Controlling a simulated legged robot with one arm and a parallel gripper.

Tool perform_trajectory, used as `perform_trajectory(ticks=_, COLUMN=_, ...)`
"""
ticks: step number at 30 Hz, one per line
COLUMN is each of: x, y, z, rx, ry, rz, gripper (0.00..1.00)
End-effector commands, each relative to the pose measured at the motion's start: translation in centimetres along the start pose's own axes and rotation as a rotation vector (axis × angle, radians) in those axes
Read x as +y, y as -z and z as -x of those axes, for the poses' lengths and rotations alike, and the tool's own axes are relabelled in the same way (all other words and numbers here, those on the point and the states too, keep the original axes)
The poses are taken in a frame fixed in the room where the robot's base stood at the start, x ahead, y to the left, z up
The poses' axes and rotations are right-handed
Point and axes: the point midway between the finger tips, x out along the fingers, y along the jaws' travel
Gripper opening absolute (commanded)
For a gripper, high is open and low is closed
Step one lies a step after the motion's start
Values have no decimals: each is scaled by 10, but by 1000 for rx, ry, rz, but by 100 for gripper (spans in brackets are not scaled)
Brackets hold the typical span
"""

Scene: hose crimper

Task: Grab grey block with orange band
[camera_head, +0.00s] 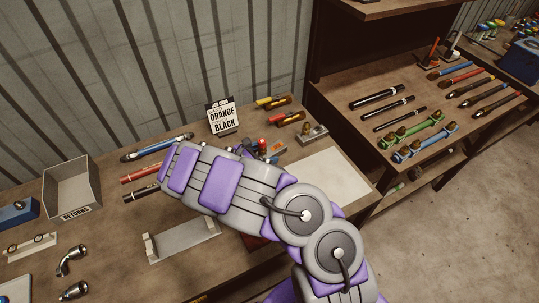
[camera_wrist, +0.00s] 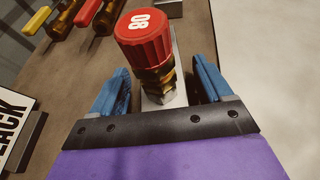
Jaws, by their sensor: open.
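My gripper (camera_wrist: 160,68) is open, with one blue finger on each side of a red cap marked 80 (camera_wrist: 144,38). The cap sits on a brass fitting with a pale metal base, between or just beyond the fingers; contact cannot be told. In the head view the red cap (camera_head: 262,144) shows small beside my wrist.
A sign reading ORANGE BLACK (camera_head: 222,116) stands behind. A pale plate (camera_head: 326,177) lies to the right. A grey returns bin (camera_head: 72,188) stands at left. A second bench (camera_head: 352,128) holds several tools.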

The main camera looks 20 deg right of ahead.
Motion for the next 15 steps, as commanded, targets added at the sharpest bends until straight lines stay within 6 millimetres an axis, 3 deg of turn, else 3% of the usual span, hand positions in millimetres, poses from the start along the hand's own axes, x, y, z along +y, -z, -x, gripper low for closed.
perform_trajectory(ticks=3, x=-1, y=1, z=-12, rx=-1, ry=1, rz=0, gripper=79)
perform_trajectory(ticks=9, x=0, y=0, z=-12, rx=-2, ry=0, rz=1, gripper=79)
perform_trajectory(ticks=15, x=0, y=0, z=-12, rx=-2, ry=1, rz=1, gripper=61)
